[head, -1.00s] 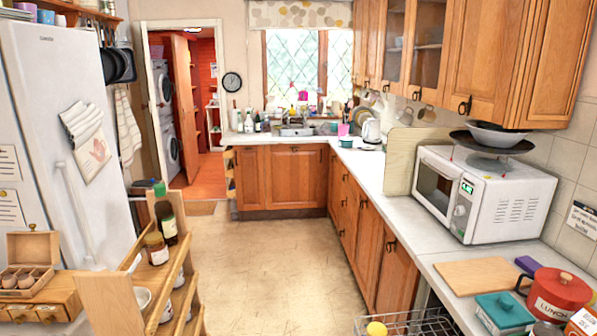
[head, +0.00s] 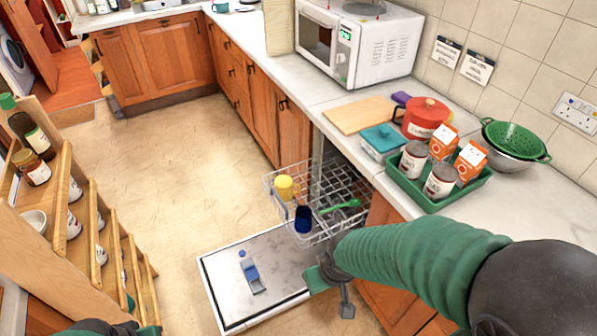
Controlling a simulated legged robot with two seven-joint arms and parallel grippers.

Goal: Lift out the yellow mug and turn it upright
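My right gripper (head: 331,292) is in front of the rack, to the right of and nearer than the mug, over the lowered door. Its fingers are apart with nothing visible between them. My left gripper (head: 140,314) is only partly in view at the bottom left edge, far from the rack; its opening cannot be told.
The rack also holds a dark blue item (head: 303,219) and a green utensil (head: 345,206). A blue-and-grey item (head: 250,273) lies on the open dishwasher door (head: 225,289). A green tray (head: 432,202) with jars and cartons stands on the counter. Stepped wooden shelves (head: 98,209) stand left; floor between is clear.

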